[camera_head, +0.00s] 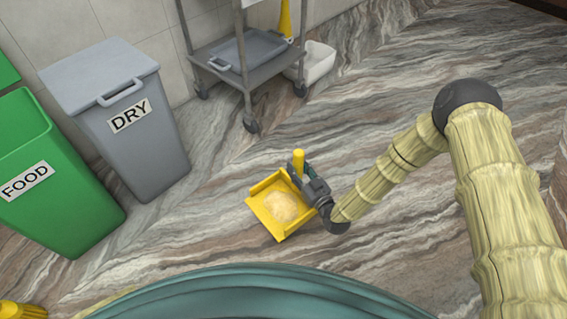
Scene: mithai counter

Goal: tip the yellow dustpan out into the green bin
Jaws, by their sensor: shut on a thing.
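The yellow dustpan (262,216) is in the middle of the view, over the marble-patterned floor. A pale, crumbly heap (284,207) lies in its pan. Its yellow handle stands up at the back, and my gripper (298,171) is shut on it. The fingertips are small and partly hidden by the handle. I cannot tell how far the pan is above the floor. The green bin (68,205), labelled FOOD, stands at the left, well apart from the dustpan. Its top is partly cut off by the picture edge, and its inside is not visible.
A grey bin (160,150) labelled DRY, with its lid shut, stands right of the green bin. A wheeled metal trolley (270,72) with a grey tray stands behind, beside a white tub (318,62). A yellow object (22,310) is at bottom left. Open floor lies between dustpan and bins.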

